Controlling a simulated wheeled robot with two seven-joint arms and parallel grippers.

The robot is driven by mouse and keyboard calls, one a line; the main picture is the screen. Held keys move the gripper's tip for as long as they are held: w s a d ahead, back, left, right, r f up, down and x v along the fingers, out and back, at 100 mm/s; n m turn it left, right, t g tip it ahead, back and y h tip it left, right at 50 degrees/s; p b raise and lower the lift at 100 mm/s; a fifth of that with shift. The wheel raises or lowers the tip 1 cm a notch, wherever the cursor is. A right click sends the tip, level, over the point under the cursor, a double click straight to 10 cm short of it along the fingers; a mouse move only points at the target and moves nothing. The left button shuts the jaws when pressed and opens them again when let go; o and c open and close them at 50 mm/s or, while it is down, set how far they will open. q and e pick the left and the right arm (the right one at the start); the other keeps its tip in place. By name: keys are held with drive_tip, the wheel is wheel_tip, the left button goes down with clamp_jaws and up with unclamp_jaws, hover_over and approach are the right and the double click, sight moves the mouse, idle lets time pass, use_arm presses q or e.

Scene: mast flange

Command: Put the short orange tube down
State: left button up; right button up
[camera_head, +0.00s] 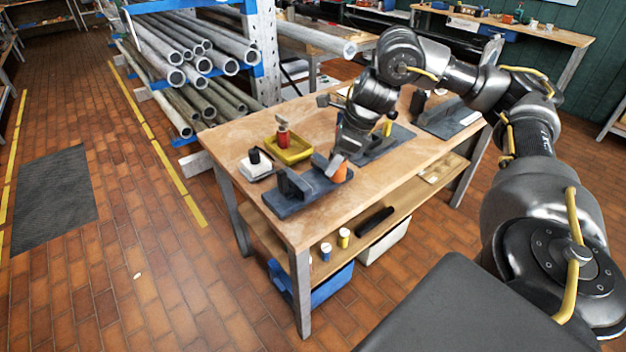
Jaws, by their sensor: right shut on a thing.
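The short orange tube (340,173) is at the fingertips of my right gripper (337,162), over the right end of a dark grey fixture (305,192) on the wooden workbench (255,125). The gripper is shut on the tube and points down at it. The fingers hide part of the tube, and I cannot tell whether its bottom touches the fixture. My left gripper is not in view.
A yellow tray (289,152) with a red item and a white block (256,166) with a black knob stand left of the gripper. A second dark plate (385,146) lies behind it. A pipe rack (262,55) borders the bench's far left.

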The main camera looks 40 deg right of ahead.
drive_tip(key=shift+s+d+r+m+t+h, duration=0.15)
drive_tip(key=shift+d+r+m, duration=0.1)
drive_tip(key=shift+d+m, duration=0.3)
drive_tip(key=shift+d+r+m+t+h, duration=0.2)
drive_tip(key=shift+d+m, duration=0.15)
drive_tip(key=shift+d, duration=0.25)
drive_tip(key=w+f+b, duration=0.1)
drive_tip(key=w+f, duration=0.3)
drive_tip(key=w, duration=0.4)
hover_over(310, 180)
drive_tip(key=shift+a+f, duration=0.1)
drive_tip(key=shift+f, duration=2.9)
wheel_tip(310, 180, down, 2)
drive_tip(key=shift+f+p, duration=0.15)
drive_tip(key=shift+p, duration=0.45)
drive_tip(key=shift+f, duration=0.4)
drive_tip(key=shift+f, duration=0.1)
